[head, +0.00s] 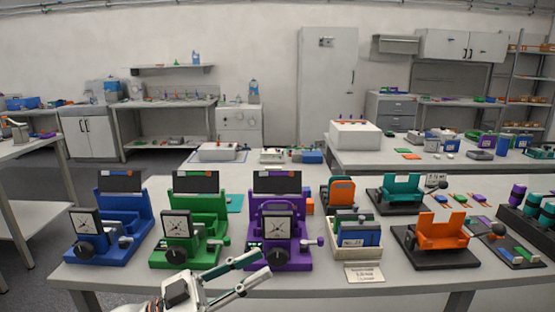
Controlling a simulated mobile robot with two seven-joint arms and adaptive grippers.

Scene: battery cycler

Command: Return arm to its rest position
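My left gripper (266,262) is low in the head view, at the front edge of the table, pointing right and slightly up. Its two fingers are apart, with nothing seen between them. The fingertips overlap the base of the purple cycler (279,230) in the picture; I cannot tell if they touch it. The green cycler (203,208) stands just behind and left of the gripper. The blue cycler (123,214) stands further left. My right gripper is out of view.
The table (350,288) also bears a cream box (343,246) of battery packs with a label card (364,273) in front. An orange cradle (441,229) and a teal cradle (396,190) stand at the right. A dark rack (524,222) fills the right end. The table's front strip is mostly bare.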

